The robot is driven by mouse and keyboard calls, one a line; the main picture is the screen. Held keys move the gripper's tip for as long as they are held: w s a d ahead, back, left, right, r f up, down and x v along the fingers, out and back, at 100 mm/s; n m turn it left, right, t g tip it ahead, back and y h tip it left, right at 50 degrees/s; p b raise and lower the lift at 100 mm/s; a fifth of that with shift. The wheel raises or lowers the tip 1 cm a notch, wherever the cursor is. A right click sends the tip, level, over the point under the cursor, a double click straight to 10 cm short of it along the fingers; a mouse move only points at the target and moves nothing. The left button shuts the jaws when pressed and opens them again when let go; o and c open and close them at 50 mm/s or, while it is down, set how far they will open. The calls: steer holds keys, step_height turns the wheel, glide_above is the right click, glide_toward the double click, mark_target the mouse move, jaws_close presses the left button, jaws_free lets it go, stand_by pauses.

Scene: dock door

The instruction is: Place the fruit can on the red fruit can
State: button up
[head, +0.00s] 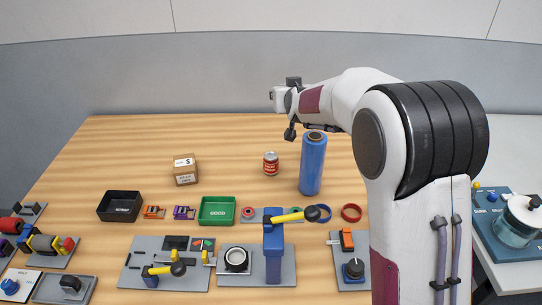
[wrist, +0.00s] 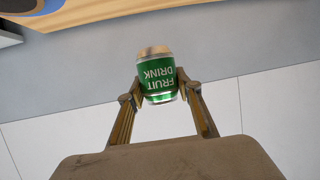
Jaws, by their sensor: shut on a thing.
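A green can lettered "FRUIT DRINK" (wrist: 160,84) is between the fingertips of my gripper (wrist: 159,95) in the wrist view, its lettering upside down there. My gripper is shut on the can's sides and holds it in the air. In the head view my arm's end is high above the back of the table, and the green can is hidden there. A red can (head: 271,163) stands upright on the table, below and a little left of my arm's end. The wrist view does not show the red can.
A tall blue cylinder (head: 313,165) stands right of the red can. A cardboard box (head: 185,169) is to its left. A black tray (head: 119,206), a green tray (head: 217,211) and several fixtures fill the front. The table around the red can's left and back is clear.

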steer(key=shift+s+a+f, duration=0.6)
steer(key=shift+s+a, duration=0.3)
steer(key=shift+a, duration=1.1)
glide_above(271, 155)
steer(key=shift+f, duration=2.35)
steer(key=shift+f, duration=3.15)
steer(key=shift+f, duration=1.9)
steer(key=shift+f, duration=0.1)
steer(key=o, duration=1.2)
steer(key=shift+s, duration=0.1)
